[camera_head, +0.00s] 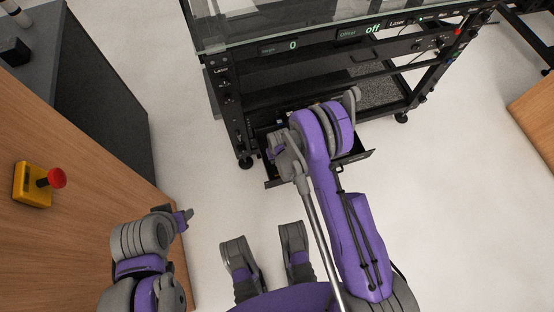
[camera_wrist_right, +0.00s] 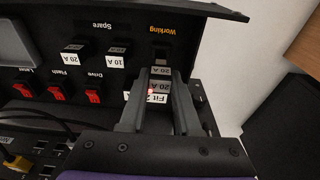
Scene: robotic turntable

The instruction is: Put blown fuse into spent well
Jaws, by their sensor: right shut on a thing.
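In the right wrist view, my right gripper (camera_wrist_right: 163,92) is shut on a small dark fuse (camera_wrist_right: 163,86) with a white "20 A" label, over the panel (camera_wrist_right: 110,82). Just beyond it, another "20 A" label (camera_wrist_right: 160,71) shows below the "Working" marking. A "Fit 2…" label (camera_wrist_right: 157,98) is partly covered by the fingers, with a small red light beside it. I see no marking for a spent well; the gripper hides part of the panel. In the head view, my right arm reaches into the rack's open drawer (camera_head: 357,156). My left gripper (camera_head: 184,217) is far from it, at lower left.
Two spare fuses, "20 A" (camera_wrist_right: 75,51) and "10 A" (camera_wrist_right: 118,52), stand in the panel. Several red switches (camera_wrist_right: 56,93) are near them. The black rack (camera_head: 235,115) stands over the drawer. A yellow box with a red button (camera_head: 35,185) is on the left table. Floor between is clear.

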